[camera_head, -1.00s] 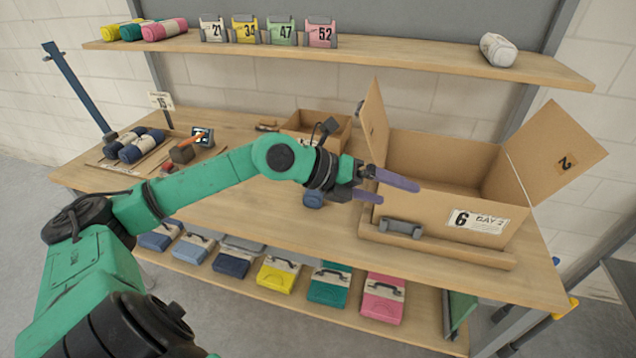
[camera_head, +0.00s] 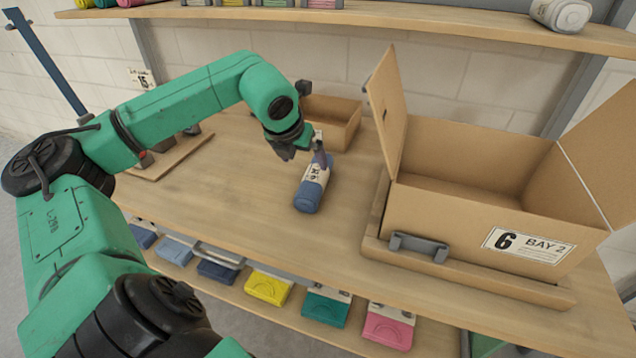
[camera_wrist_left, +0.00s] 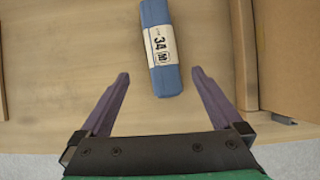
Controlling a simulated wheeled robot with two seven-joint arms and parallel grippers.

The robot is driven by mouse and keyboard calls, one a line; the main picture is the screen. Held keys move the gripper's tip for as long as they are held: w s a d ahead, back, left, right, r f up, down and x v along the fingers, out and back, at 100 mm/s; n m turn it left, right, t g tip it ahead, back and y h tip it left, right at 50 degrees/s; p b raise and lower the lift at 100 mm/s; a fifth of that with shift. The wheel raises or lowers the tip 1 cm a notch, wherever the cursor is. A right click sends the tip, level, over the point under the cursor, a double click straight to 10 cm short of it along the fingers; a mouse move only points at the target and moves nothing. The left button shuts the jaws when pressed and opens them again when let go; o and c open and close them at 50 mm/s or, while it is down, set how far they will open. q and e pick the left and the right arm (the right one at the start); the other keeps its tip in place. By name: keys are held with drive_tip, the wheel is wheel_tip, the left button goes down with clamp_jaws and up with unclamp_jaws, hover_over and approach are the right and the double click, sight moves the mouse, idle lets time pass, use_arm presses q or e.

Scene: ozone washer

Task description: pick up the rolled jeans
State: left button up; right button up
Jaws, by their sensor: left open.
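The rolled jeans (camera_head: 310,191) are a blue roll with a cream band, lying on the wooden table left of the open cardboard box. They also show in the left wrist view (camera_wrist_left: 171,80), where the band reads 34. My left gripper (camera_head: 318,150) is over the far end of the roll in the head view. In the wrist view its purple fingers (camera_wrist_left: 158,97) are wide apart, with the roll's near end between and just beyond the fingertips. The gripper is open and empty. My right gripper is not in view.
The open cardboard box (camera_head: 460,215), labelled 6 BAY 2, stands on a wooden tray to the right. A smaller box (camera_head: 335,122) is behind the roll. A shelf (camera_head: 400,30) runs along the back. Bare tabletop lies left and in front of the roll.

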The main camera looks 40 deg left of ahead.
sight(314, 175)
use_arm(q)
drive_tip(key=p+x, duration=0.2)
drive_tip(key=x, duration=0.1)
drive_tip(key=p+x, duration=0.2)
drive_tip(key=x, duration=0.2)
drive_tip(key=p+x, duration=0.1)
drive_tip(key=x, duration=0.3)
drive_tip(key=shift+w+p, duration=0.4)
drive_tip(key=shift+w, duration=0.05)
drive_tip(key=shift+x, duration=1.2)
drive_tip(key=shift+s, duration=0.15)
drive_tip(key=c, duration=1.5)
clamp_jaws()
drive_tip(key=shift+r, duration=0.6)
wheel_tip(314, 175, up, 7)
drive_tip(key=shift+a+b, duration=0.1)
drive_tip(key=shift+b, duration=1.1)
wheel_tip(314, 175, up, 12)
